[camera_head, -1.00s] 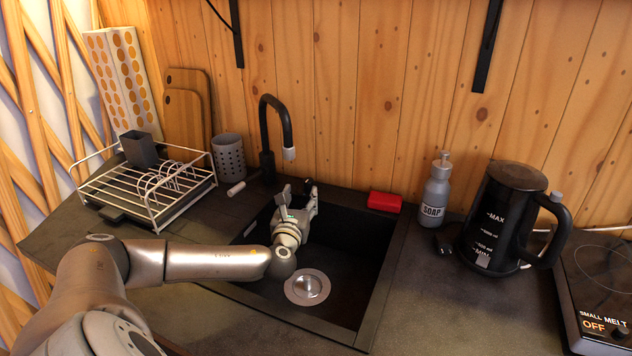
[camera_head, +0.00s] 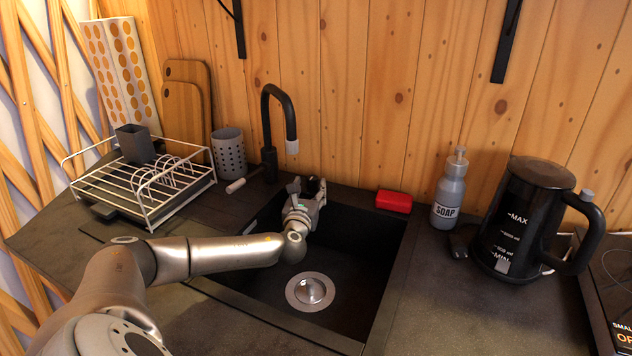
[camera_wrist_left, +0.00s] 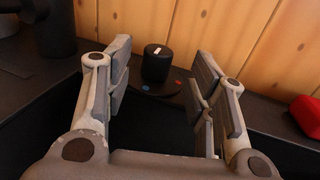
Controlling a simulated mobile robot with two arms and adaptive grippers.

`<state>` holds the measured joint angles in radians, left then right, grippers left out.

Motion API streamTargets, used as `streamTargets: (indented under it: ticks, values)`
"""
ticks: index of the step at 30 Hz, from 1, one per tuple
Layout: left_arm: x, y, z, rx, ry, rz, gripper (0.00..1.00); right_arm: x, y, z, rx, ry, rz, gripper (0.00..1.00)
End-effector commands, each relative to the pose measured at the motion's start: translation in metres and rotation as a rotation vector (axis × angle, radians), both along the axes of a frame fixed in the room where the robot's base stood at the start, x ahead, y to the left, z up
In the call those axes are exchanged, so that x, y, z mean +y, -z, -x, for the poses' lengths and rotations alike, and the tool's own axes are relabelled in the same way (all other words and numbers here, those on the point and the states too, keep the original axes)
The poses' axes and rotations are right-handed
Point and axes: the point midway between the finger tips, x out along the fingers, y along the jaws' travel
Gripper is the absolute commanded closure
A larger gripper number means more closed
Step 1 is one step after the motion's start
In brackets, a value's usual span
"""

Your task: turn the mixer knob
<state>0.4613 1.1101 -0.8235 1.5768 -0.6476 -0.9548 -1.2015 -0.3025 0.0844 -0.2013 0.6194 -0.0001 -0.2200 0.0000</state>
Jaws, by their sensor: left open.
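The mixer knob (camera_wrist_left: 157,64) is a black cylinder with a white mark on top, in the left wrist view. It stands on a dark round base with a blue and a red dot, behind the sink. My left gripper (camera_wrist_left: 162,76) is open, its fingers on either side of the knob in that view, with the knob beyond them and no contact visible. In the head view my left gripper (camera_head: 308,190) is over the back edge of the sink (camera_head: 345,285) and largely hides the knob. The black faucet (camera_head: 267,135) stands to its left. My right gripper is not in view.
A red sponge-like block (camera_head: 394,201) lies right of the gripper on the sink's back edge. A soap bottle (camera_head: 448,190) and black kettle (camera_head: 525,222) stand further right. A grey perforated cup (camera_head: 229,153) and dish rack (camera_head: 150,190) are left.

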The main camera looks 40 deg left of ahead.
Motion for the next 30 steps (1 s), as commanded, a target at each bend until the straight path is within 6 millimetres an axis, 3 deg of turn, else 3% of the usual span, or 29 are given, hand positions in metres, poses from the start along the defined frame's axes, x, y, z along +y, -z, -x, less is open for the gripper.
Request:
streamTargets:
  ticks: [9,24,30]
  values:
    - [0.018,-0.002,-0.03,-0.003,0.0,-0.002,0.49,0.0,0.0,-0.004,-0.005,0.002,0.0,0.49]
    - [0.024,-0.001,-0.038,0.0,0.001,-0.001,0.49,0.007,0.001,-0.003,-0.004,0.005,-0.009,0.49]
    - [0.024,-0.001,-0.038,0.0,0.001,-0.001,0.74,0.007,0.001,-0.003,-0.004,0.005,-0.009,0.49]
